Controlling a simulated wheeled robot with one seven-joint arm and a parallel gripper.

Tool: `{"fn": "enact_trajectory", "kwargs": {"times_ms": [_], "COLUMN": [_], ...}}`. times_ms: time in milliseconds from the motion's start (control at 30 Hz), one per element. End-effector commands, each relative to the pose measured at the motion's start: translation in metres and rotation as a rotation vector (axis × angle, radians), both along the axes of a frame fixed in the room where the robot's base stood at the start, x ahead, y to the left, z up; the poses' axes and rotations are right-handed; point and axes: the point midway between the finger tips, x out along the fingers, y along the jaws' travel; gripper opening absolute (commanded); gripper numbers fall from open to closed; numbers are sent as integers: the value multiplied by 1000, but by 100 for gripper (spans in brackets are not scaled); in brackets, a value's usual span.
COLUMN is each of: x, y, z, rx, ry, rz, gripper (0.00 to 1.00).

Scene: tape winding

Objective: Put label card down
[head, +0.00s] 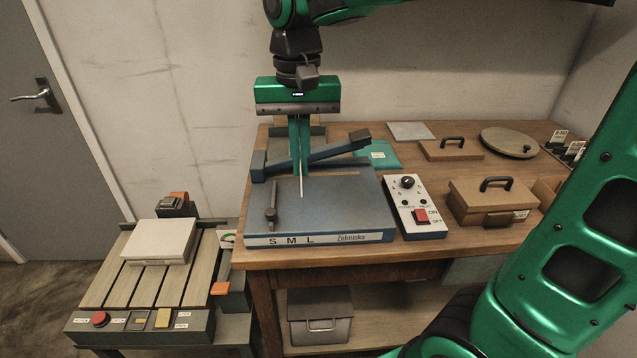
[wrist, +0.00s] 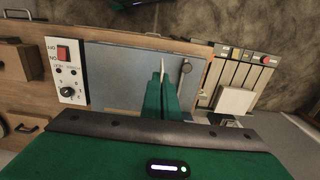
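My gripper (head: 300,150) points straight down above the blue machine plate (head: 335,212) marked "S M L" and "Żelmiska". Its green fingers are close together around a thin pale card, the label card (head: 301,185), seen almost edge-on and sticking out below the fingertips. In the wrist view the fingers (wrist: 161,98) also pinch the card (wrist: 162,66), with the plate (wrist: 120,72) behind it. The card's face is hidden. I cannot tell whether its lower edge touches the plate.
A blue lever arm (head: 318,154) crosses behind the fingers, and a dark upright post (head: 271,205) stands left on the plate. A control box (head: 416,207) stands right of the plate. A slatted conveyor (head: 125,275) carries a white box (head: 158,241). Lidded wooden boxes (head: 490,204) stand at the right.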

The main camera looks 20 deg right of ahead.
Motion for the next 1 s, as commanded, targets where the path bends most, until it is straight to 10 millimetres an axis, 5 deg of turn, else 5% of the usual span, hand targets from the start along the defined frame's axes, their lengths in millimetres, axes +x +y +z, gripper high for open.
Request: {"fn": "enact_trajectory", "kwargs": {"times_ms": [500,1000], "x": [62,68], "y": [-70,-78], "z": [-57,-101], "rx": [-1,0], "ry": [1,2], "rz": [-3,-1], "gripper": [0,0]}}
